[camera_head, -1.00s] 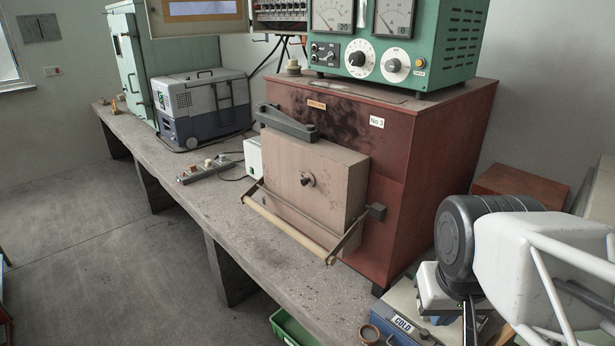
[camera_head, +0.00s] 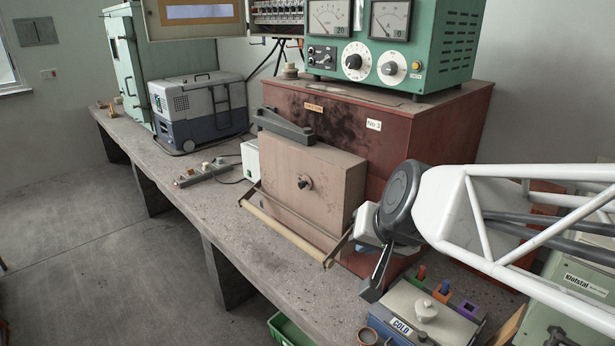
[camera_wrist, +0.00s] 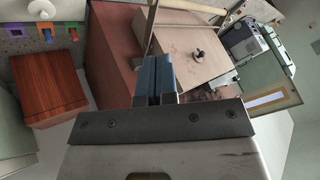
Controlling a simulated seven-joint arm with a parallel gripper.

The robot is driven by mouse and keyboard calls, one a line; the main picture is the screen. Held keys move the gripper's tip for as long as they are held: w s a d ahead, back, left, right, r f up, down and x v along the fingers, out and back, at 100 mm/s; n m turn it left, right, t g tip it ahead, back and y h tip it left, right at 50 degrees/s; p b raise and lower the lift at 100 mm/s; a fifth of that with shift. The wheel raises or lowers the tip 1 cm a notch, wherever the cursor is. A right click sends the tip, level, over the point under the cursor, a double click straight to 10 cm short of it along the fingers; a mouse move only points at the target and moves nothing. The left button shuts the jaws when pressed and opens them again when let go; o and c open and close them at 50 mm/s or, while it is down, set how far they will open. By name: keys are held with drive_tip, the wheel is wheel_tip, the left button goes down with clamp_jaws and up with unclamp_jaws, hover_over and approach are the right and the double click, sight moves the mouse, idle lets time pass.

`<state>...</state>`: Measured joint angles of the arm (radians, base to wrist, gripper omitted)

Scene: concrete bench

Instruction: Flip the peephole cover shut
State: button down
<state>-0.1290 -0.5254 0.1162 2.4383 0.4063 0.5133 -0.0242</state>
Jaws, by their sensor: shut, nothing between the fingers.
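The kiln's pale tan door (camera_head: 285,205) faces the bench front. A small dark fitting (camera_head: 304,182), apparently the peephole and its cover, sits mid-door. It also shows in the wrist view (camera_wrist: 198,54). It is too small to tell how the cover sits. My gripper (camera_head: 371,292) is at the door's right, low over the bench and pointing down, apart from the fitting. In the wrist view my gripper (camera_wrist: 154,68) has its blue-grey fingers together, with nothing between them.
A handle bar (camera_head: 287,232) runs across the door's lower front. The red kiln body (camera_head: 400,135) stands behind, with a green meter box (camera_head: 450,45) on top. A blue box marked COLD (camera_head: 402,328) lies below my gripper.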

drive_tip(key=w+a+r+m+t+h, duration=0.1)
drive_tip(key=w+a+m+t+h, duration=0.2)
drive_tip(key=w, duration=0.6)
drive_tip(key=w+a+m+t+h, duration=0.2)
drive_tip(key=w+a+m, duration=0.6)
drive_tip(key=w+m, duration=0.1)
drive_tip(key=shift+w+a+r+t+h, duration=0.15)
drive_tip(key=shift+a+r+t+h, duration=0.1)
drive_tip(key=shift+r+t+h, duration=0.15)
drive_tip(key=shift+w, duration=0.1)
approach(307, 182)
drive_tip(key=w+d, duration=0.2)
drive_tip(key=d, duration=0.1)
drive_tip(key=shift+w, duration=0.35)
drive_tip(key=shift+w+a+f, duration=0.5)
drive_tip(key=shift+w+f, duration=0.05)
drive_tip(key=shift+f, duration=0.15)
drive_tip(key=shift+w+a+f, duration=0.5)
drive_tip(key=shift+w+f, duration=0.05)
drive_tip(key=shift+f, duration=0.05)
